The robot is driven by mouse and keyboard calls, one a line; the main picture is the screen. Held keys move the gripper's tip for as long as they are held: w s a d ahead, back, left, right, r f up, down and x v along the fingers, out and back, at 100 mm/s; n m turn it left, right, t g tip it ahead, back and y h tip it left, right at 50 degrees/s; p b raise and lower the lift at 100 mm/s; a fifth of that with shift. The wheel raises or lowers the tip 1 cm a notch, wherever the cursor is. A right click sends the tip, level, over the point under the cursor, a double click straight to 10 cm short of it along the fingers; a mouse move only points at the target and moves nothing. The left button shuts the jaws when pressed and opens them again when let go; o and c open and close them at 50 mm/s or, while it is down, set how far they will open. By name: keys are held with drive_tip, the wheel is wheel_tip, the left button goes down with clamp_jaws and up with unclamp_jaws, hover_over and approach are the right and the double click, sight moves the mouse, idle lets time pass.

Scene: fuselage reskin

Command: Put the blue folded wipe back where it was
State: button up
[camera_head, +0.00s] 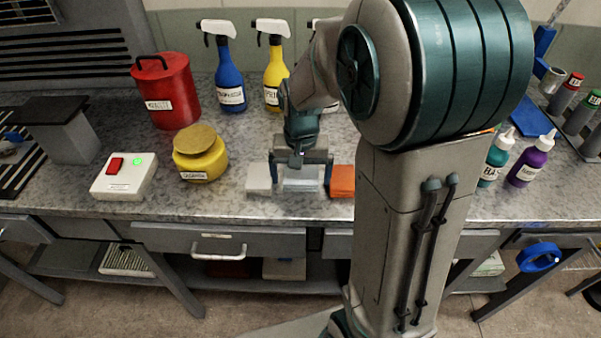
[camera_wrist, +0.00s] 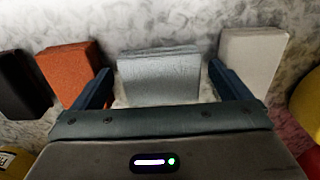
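A pale blue-grey folded wipe (camera_head: 300,178) lies on the metal bench between a white folded wipe (camera_head: 259,178) and an orange one (camera_head: 342,181). The wrist view shows the pale blue wipe (camera_wrist: 158,78) in the middle, the orange wipe (camera_wrist: 70,73) at left and the white wipe (camera_wrist: 252,62) at right. My gripper (camera_head: 300,168) is over the pale blue wipe with its fingers spread. In the wrist view my gripper (camera_wrist: 160,85) has one finger on each side of this wipe, with small gaps showing. The fingers are close to the neighbouring wipes.
A yellow jar (camera_head: 200,155), white button box (camera_head: 124,176) and red canister (camera_head: 166,92) stand left. Spray bottles (camera_head: 230,75) stand behind. A dark block (camera_wrist: 22,85) lies beyond the orange wipe. My arm hides part of the bench; bottles (camera_head: 531,160) stand right.

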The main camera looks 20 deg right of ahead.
sight(301, 177)
wheel_tip(301, 177, up, 11)
drive_tip(key=s+f+n+t, duration=0.2)
drive_tip(key=s+n, duration=0.1)
drive_tip(key=s, duration=1)
drive_tip(key=shift+s+f+t+p, duration=0.15)
drive_tip(key=shift+s+t+p, duration=0.05)
drive_tip(key=shift+t+p, duration=0.2)
idle(0.9)
